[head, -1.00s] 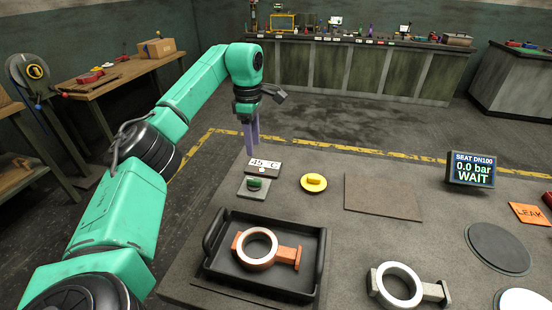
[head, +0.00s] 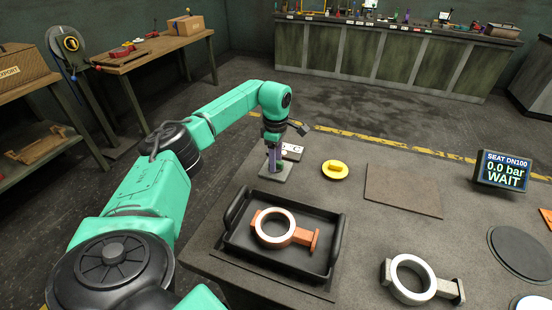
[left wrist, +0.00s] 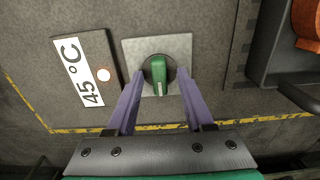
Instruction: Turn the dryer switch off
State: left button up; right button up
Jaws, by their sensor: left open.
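The dryer switch is a green knob (left wrist: 158,72) on a dark round base, set on a grey square plate (left wrist: 183,45) in the left wrist view. A light mark on the knob points toward my gripper. My left gripper (left wrist: 155,80) is open, with its purple fingers on either side of the knob. I cannot tell whether they touch it. In the head view the left gripper (head: 274,168) points down over the plate (head: 285,176) and hides the knob. A 45 °C label (left wrist: 78,71) lies beside the plate. My right gripper is not in view.
A black tray (head: 334,240) holding an orange casting (head: 308,238) stands in front of the switch.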

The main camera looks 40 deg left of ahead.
pick_arm(q)
jog(key=shift+c, duration=0.3)
grip_shut()
jog(key=shift+n, duration=0.3)
jog(key=n+p, duration=0.2)
jog(key=shift+r+n, duration=0.15)
jog(key=shift+n, duration=0.15)
jog(key=n+p, duration=0.2)
jog(key=n, duration=0.3)
jog(key=shift+w, duration=0.1)
jog(key=n+p, duration=0.2)
jog(key=n, duration=0.3)
jog(key=shift+n, duration=0.4)
jog(key=shift+n+p, duration=0.75)
jog(key=shift+n, duration=1.25)
